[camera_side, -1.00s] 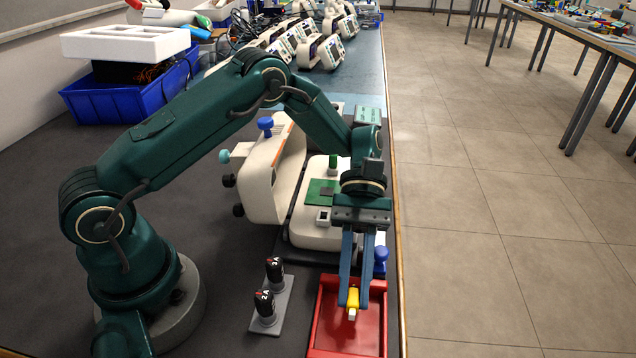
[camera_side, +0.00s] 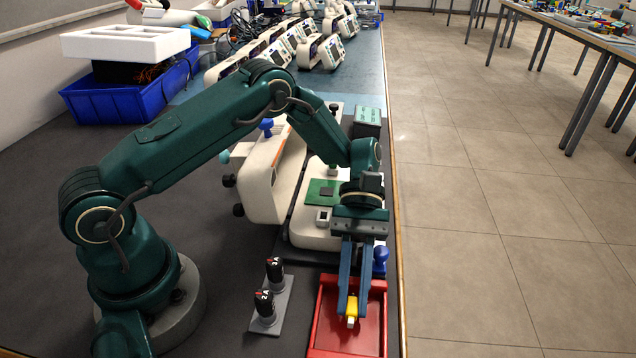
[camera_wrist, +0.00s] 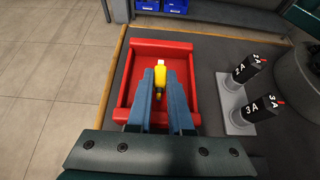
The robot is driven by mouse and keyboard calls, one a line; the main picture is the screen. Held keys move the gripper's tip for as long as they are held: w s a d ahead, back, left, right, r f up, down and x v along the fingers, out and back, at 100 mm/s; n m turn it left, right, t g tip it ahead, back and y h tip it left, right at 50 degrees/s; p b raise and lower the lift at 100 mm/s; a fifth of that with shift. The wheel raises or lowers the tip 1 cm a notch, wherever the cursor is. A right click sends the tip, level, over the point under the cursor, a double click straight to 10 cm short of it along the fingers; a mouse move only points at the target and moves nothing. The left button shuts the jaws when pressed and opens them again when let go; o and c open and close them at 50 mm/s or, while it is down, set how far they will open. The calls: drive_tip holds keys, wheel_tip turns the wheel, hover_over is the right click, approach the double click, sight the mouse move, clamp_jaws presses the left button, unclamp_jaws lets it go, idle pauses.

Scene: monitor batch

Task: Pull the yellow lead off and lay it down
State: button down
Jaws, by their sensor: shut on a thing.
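The yellow lead (camera_side: 351,309), a short yellow plug with a white tip, is between the fingers of my gripper (camera_side: 352,300), which is shut on it. In the wrist view the lead (camera_wrist: 160,76) shows ahead of my blue fingers (camera_wrist: 160,100), its white tip pointing away. My gripper holds it over the red tray (camera_side: 319,335), inside the tray's outline. I cannot tell whether the lead touches the tray floor. The opened white monitor (camera_side: 309,236) with a green board (camera_side: 318,191) stands behind my gripper.
Two black fuse-like parts marked 2A (camera_side: 265,304) and 3A (camera_side: 275,270) stand on a grey holder left of the tray. A blue knob (camera_side: 380,258) is just behind the tray. The table's edge (camera_side: 401,300) runs close along its right side.

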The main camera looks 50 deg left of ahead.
drive_tip(key=c, duration=0.7)
unclamp_jaws()
drive_tip(key=shift+c, duration=0.2)
drive_tip(key=shift+v, duration=2.6)
